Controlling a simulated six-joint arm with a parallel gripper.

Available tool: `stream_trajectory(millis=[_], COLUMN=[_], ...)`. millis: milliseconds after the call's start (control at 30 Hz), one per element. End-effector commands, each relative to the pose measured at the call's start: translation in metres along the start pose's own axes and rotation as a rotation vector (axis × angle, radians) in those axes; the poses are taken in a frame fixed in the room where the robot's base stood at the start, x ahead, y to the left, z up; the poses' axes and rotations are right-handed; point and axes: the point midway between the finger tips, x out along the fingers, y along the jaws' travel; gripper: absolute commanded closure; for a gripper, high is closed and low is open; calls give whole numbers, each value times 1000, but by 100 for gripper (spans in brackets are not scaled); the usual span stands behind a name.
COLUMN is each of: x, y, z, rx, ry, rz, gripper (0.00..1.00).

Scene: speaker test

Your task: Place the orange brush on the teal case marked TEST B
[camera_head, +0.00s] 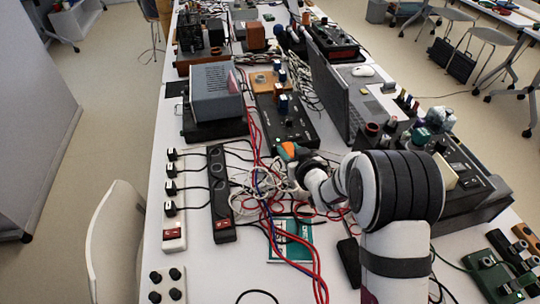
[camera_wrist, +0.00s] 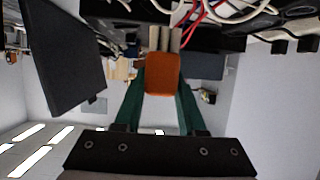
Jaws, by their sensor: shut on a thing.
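My gripper (camera_wrist: 161,88) has two dark green fingers shut on the orange brush (camera_wrist: 162,72) in the wrist view. The brush's pale bristles point away from the palm. In the head view the orange brush (camera_head: 288,151) shows at the tip of my arm, beside a black control box, with my gripper (camera_head: 291,162) mostly hidden behind my wrist. The teal case (camera_head: 284,226) lies flat on the table below and nearer than the gripper, apart from the brush. It bears pale lettering too small to read, and red and blue cables cross it.
A black power strip (camera_head: 219,190) lies left of the teal case. Loose white, red and blue cables (camera_head: 262,183) tangle between them. A black control box (camera_head: 287,124) and an open laptop (camera_head: 335,90) stand behind. Equipment crowds the right side; some table shows bare at front left.

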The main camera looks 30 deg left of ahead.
Motion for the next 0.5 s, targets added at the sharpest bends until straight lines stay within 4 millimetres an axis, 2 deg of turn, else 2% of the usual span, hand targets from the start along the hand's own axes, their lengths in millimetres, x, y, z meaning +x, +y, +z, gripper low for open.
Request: stream_trajectory(millis=[167, 267, 400, 500], x=[-25, -56, -117, -165], y=[26, 48, 68, 65], z=[3, 16, 40, 57], rx=[-6, -18, -47, -73], ry=[-2, -3, -3, -1], rz=[-14, -47, -125, -191], gripper=[100, 100, 100, 100])
